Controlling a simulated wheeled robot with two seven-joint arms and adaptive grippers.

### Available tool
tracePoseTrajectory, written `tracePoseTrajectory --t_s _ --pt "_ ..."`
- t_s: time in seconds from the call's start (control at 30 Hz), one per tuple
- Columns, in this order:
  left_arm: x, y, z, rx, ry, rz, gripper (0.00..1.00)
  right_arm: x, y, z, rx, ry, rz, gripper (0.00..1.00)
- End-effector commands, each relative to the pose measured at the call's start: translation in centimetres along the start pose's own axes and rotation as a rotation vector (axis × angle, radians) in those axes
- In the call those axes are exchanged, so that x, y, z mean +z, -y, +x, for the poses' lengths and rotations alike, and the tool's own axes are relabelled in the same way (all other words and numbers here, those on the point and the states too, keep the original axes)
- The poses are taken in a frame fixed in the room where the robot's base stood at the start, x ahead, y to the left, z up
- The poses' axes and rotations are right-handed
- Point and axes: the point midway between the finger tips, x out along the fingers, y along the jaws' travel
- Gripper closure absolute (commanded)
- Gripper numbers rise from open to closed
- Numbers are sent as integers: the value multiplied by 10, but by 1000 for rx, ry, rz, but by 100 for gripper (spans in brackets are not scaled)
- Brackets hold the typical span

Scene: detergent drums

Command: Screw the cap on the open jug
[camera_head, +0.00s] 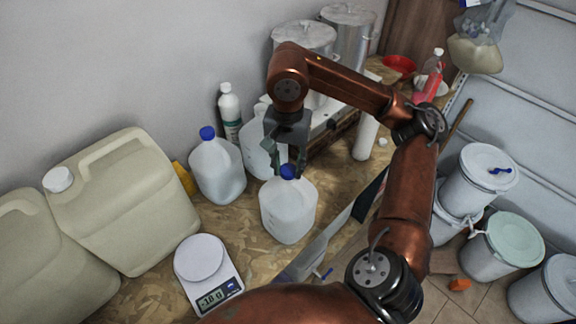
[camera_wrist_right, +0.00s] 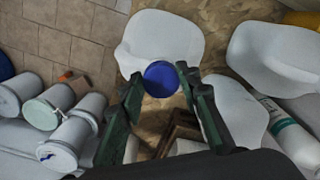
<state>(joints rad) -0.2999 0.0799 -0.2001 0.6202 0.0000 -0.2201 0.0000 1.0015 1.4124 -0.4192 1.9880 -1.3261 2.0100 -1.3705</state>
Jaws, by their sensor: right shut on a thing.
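The front jug (camera_head: 288,212), translucent white, stands upright on the wooden worktop; it also shows in the wrist view (camera_wrist_right: 165,35). A blue cap (camera_head: 288,171) is at the top of this jug. My right gripper (camera_head: 286,160) points down over the jug and is shut on the cap. In the wrist view the cap (camera_wrist_right: 161,78) lies between the fingertips. The cap hides the jug's neck, so I cannot tell whether it sits on the thread or just above. My left gripper is not in view.
A blue-capped jug (camera_head: 217,170) stands left, and another jug (camera_head: 259,147) is close behind my gripper. A scale (camera_head: 207,268), large beige canisters (camera_head: 120,205) and a white bottle (camera_head: 229,112) stand around. White drums (camera_head: 480,180) are on the floor at right.

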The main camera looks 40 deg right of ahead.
Motion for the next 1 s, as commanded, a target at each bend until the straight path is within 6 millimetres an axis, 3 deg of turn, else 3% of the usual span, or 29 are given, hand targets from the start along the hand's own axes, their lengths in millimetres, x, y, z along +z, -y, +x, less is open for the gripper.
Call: tracePoseTrajectory --t_s 0.37,0.7,1.0 --pt "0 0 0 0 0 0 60 0 0 1 0 0 25 96" --pt "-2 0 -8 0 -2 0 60 0 2 2 2 2 440 96" --pt "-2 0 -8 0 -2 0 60 0 2 3 3 2 502 96"
